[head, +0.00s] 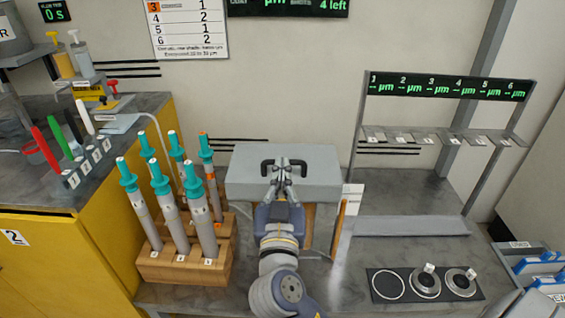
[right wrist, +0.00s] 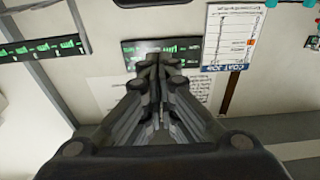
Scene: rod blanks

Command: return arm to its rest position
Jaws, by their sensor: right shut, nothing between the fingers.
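My right gripper (head: 283,184) stands in the middle of the head view, in front of the grey box with a black handle (head: 285,155). The handle shows behind the fingertips; I cannot tell whether they touch it. In the right wrist view the fingers (right wrist: 153,65) are together with nothing between them, facing the wall with its displays and papers. My left gripper is not in view.
A wooden rack (head: 185,262) with several teal-capped rods stands to the left. A dark mat (head: 380,275) with round stations lies at right. A metal display stand (head: 436,136) stands behind. A yellow cabinet (head: 100,225) is at far left.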

